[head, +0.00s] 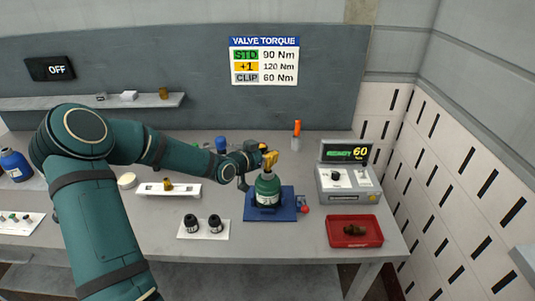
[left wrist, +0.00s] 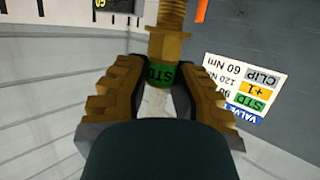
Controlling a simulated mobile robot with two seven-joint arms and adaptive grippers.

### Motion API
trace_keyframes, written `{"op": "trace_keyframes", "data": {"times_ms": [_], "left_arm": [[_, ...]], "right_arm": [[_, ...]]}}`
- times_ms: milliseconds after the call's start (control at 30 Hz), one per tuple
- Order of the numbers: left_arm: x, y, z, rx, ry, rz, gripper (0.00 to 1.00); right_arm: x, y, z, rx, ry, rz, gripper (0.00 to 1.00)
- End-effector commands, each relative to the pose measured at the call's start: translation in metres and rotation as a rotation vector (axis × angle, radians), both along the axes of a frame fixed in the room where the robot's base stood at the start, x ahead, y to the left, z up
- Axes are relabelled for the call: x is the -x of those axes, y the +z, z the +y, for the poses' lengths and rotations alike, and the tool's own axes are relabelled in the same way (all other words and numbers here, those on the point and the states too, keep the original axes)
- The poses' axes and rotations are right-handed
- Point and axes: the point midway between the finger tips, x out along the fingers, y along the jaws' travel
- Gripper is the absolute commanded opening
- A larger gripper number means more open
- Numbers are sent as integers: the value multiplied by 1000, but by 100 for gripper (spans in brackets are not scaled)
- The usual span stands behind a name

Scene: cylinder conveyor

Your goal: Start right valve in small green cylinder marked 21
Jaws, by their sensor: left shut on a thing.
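The small green cylinder (head: 267,190) stands upright in a blue holder (head: 254,212) on the bench; its number is too small to read. My left gripper (head: 268,160) is just above the cylinder's top. In the left wrist view its tan, ridged fingers (left wrist: 158,100) are shut on a brass valve (left wrist: 168,46) with a green band marked STD. The valve's ribbed end points away from the fingers. The fingers largely hide the valve in the head view, and I cannot tell whether it touches the cylinder's neck. My right gripper is not in view.
A white rack (head: 150,189) holds another brass piece (head: 168,184). A box with a display reading 60 (head: 348,184) and a red tray (head: 340,241) are at right. A wall sign (head: 264,62) lists STD 90 Nm.

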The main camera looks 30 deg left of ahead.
Motion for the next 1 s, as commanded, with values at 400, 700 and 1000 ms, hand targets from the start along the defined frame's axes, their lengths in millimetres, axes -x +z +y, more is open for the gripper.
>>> {"op": "trace_keyframes", "data": {"times_ms": [400, 700, 1000], "left_arm": [[0, -10, 0, 0, 0, -1, 0], [0, -16, 0, 0, 0, -1, 0], [0, -17, 0, 0, 0, 0, 52]], "right_arm": [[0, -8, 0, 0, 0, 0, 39], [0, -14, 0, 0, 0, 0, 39], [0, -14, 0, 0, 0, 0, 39]]}}
